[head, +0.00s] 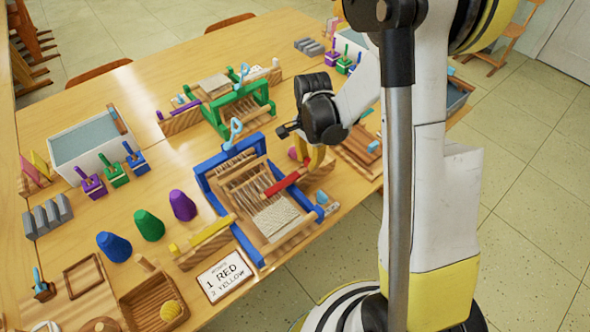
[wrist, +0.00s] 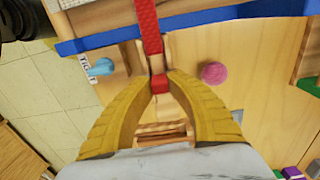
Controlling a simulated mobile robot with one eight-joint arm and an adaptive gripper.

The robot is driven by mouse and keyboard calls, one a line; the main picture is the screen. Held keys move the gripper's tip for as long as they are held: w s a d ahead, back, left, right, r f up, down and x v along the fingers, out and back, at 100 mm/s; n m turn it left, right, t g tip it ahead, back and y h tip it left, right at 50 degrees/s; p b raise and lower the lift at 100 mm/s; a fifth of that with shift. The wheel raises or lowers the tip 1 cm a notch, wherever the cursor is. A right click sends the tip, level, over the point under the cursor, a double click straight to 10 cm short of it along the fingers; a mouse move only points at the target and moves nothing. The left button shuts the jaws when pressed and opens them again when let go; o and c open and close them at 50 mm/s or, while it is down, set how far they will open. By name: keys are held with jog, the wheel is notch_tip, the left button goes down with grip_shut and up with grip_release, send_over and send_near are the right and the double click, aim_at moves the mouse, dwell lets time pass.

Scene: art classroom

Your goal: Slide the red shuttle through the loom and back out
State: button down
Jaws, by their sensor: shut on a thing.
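The blue-framed loom (head: 203,182) stands on the near part of the table, with pale woven cloth (head: 274,216) at its front end. The red shuttle (head: 284,184) lies slantwise, its far end within the loom's threads and its near end sticking out past the right side. My gripper (head: 309,165) is at that right side, its yellow fingers shut on the near end. In the wrist view the red shuttle (wrist: 149,28) runs from between my fingertips (wrist: 160,82) across the blue side rail (wrist: 104,38). The shuttle's far tip is hard to make out.
A card (head: 225,275) reading 1 RED, 2 YELLOW lies left of the loom, near a yellow bar (head: 212,229). A green loom (head: 241,104) stands behind. A pink ball (wrist: 215,73) and a blue peg (wrist: 101,67) flank my fingers. Coloured cones (head: 149,226) stand left.

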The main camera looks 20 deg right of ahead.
aim_at(329, 156)
jog(key=w+d, duration=0.1)
jog(key=d, duration=0.4)
jog(key=w+d, duration=0.1)
jog(key=d, duration=0.2)
jog(key=shift+w, duration=0.3)
jog(key=c, duration=1.3)
grip_release()
jog(key=shift+d, duration=0.2)
jog(key=shift+a, duration=0.1)
notch_tip(329, 156, up, 12)
